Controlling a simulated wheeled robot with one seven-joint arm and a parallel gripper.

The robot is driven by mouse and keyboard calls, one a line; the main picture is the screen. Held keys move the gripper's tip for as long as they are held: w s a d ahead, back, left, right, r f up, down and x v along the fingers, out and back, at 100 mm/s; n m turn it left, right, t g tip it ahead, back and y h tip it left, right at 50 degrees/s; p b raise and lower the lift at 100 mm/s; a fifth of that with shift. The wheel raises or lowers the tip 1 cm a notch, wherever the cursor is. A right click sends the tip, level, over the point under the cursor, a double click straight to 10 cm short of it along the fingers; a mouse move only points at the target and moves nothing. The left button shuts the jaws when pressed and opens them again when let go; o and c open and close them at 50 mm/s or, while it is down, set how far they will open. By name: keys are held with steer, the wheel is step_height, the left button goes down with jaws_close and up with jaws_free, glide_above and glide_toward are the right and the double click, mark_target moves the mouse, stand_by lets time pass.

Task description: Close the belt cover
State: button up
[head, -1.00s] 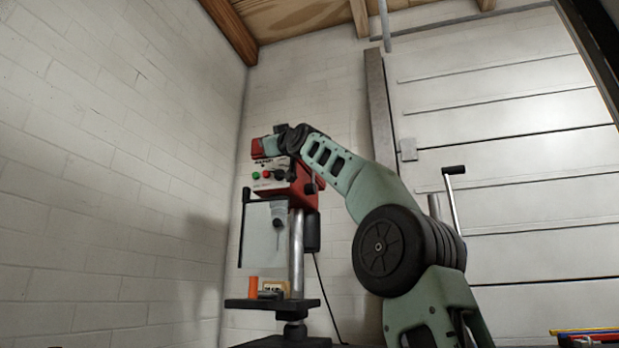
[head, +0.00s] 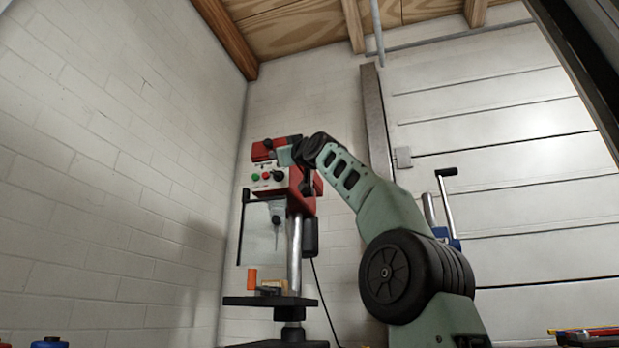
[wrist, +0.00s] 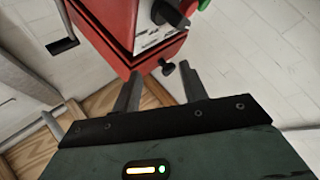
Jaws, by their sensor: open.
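The red belt cover (wrist: 146,60) sits on the red drill press head (wrist: 110,20) in the wrist view, which looks tilted with the ceiling wood low in the picture. A narrow wedge-shaped gap shows between cover and head. In the head view my gripper (head: 284,156) is at the top of the drill press, partly covering the cover (head: 262,150).
The drill press has a control panel (head: 267,176), a clear guard (head: 258,235) and a table (head: 270,301) holding an orange cylinder (head: 252,279). A brick wall (head: 110,180) is at left.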

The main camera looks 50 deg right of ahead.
steer(key=s+d+f+b, duration=0.1)
steer(key=s+f+b, duration=0.6)
steer(key=b, duration=0.3)
steer(key=shift+s+d+f+b, duration=0.15)
steer(key=shift+s+f+b, duration=0.15)
steer(key=shift+s, duration=0.15)
stand_by(0.4)
stand_by(0.5)
steer(key=b+v, duration=1.1)
steer(key=v, duration=0.6)
steer(key=shift+s+f, duration=0.1)
steer(key=shift+s, duration=0.1)
